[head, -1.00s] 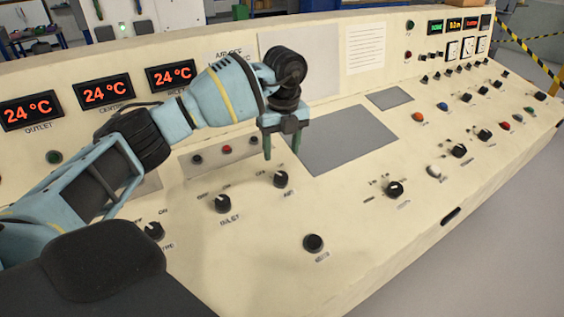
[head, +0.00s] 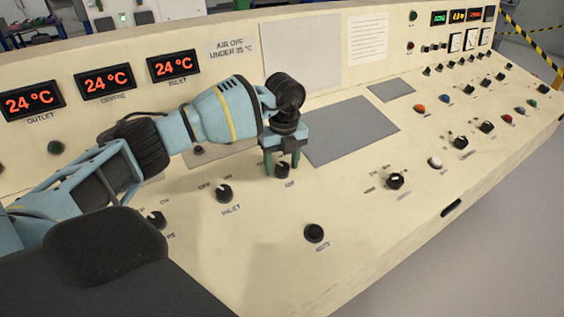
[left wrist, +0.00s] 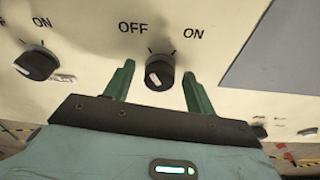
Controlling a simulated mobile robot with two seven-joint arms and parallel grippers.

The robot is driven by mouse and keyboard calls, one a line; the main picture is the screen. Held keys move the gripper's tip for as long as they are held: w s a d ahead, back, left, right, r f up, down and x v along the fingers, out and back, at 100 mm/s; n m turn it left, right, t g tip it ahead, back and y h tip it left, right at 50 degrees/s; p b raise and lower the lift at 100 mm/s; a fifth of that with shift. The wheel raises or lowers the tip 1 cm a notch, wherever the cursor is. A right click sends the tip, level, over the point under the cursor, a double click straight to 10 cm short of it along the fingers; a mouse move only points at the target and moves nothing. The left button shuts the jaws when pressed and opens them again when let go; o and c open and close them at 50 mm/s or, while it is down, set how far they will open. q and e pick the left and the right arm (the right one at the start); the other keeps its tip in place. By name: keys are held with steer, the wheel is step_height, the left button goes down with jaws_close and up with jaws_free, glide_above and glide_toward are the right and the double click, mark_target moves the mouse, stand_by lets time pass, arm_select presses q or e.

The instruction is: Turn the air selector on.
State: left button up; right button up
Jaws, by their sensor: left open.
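The air selector (head: 283,171) is a black round knob on the sloping cream panel, partly hidden by my left gripper in the head view. In the left wrist view the same knob (left wrist: 160,73) sits below the words OFF on the left and ON on the right. The white mark on its face lies left of centre, seemingly on the OFF side. My left gripper (head: 282,164) is open, with one green finger on each side of the knob. In the left wrist view gaps show between the fingers and the knob. My right gripper is not in view.
The inlet selector (head: 224,192) stands left of the air selector, with another selector (head: 156,220) further left. A black button (head: 314,233) lies nearer the front. A sign (head: 230,49) reads AIR OFF UNDER 35 °C; the inlet display (head: 174,66) reads 24 °C.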

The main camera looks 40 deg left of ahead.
arm_select(q)
steer(key=c, duration=0.9)
steer(key=shift+c, duration=0.3)
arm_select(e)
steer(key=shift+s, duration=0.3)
arm_select(q)
steer(key=shift+m, duration=0.4)
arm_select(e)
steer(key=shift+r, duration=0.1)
arm_select(q)
steer(key=shift+w+d+r+m+p, duration=0.1)
steer(key=shift+m+p, duration=0.3)
steer(key=shift+m, duration=0.6)
steer(key=m+y, duration=0.1)
steer(key=m, duration=0.2)
steer(key=shift+d+m+g, duration=0.1)
steer(key=shift+m+g, duration=0.2)
steer(key=shift+g, duration=0.1)
steer(key=m+y+p, duration=0.1)
steer(key=m, duration=0.3)
steer(key=shift+w+d, duration=0.1)
steer(key=shift+m, duration=0.6)
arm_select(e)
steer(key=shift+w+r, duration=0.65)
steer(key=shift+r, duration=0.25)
arm_select(q)
steer(key=shift+f, duration=0.2)
